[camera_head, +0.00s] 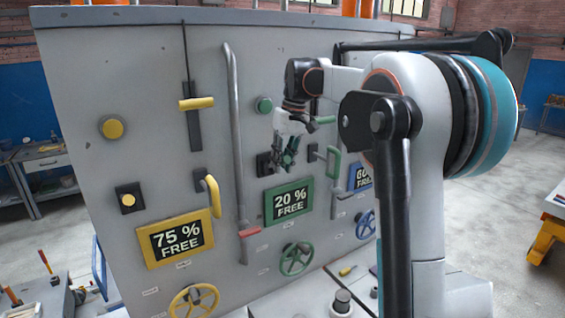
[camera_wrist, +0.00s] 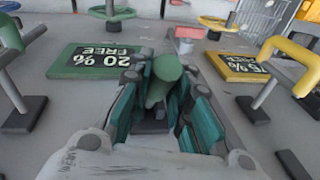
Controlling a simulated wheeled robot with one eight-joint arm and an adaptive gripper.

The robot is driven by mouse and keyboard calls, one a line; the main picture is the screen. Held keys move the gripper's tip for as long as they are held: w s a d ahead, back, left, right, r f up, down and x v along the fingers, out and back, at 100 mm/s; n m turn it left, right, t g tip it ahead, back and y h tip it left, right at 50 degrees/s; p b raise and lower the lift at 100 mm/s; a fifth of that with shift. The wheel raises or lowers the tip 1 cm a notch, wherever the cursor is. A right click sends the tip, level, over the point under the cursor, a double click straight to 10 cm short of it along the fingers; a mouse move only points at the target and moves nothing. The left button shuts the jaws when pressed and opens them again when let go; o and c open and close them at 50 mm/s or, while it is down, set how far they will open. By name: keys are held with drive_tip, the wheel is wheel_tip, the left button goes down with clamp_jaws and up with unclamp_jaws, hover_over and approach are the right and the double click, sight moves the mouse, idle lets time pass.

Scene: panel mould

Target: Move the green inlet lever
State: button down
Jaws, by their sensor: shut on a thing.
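The green inlet lever (camera_wrist: 165,69) shows in the wrist view as a short, round-ended green grip standing out from the panel. My gripper (camera_wrist: 158,101) has its teal fingers on either side of it and is shut on it. In the head view my gripper (camera_head: 288,152) is at the panel, just above the green "20 % FREE" sign (camera_head: 289,203). A black base plate (camera_head: 263,165) shows behind the fingers. The fingers hide most of the lever in the head view.
A bent green handle (camera_head: 333,163) stands close right of my gripper, with a green slider grip (camera_head: 326,120) above. A grey vertical pipe (camera_head: 235,130) runs to the left. A yellow bent handle (camera_head: 212,195) and a green handwheel (camera_head: 295,259) also stick out.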

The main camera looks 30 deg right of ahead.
drive_tip(key=shift+r, duration=0.1)
drive_tip(key=c, duration=1.4)
unclamp_jaws()
drive_tip(key=shift+c, duration=0.2)
wheel_tip(320, 180, up, 12)
drive_tip(key=s+d, duration=0.1)
drive_tip(key=d, duration=0.1)
drive_tip(key=shift+s+a+f, duration=0.1)
drive_tip(key=shift+f, duration=0.15)
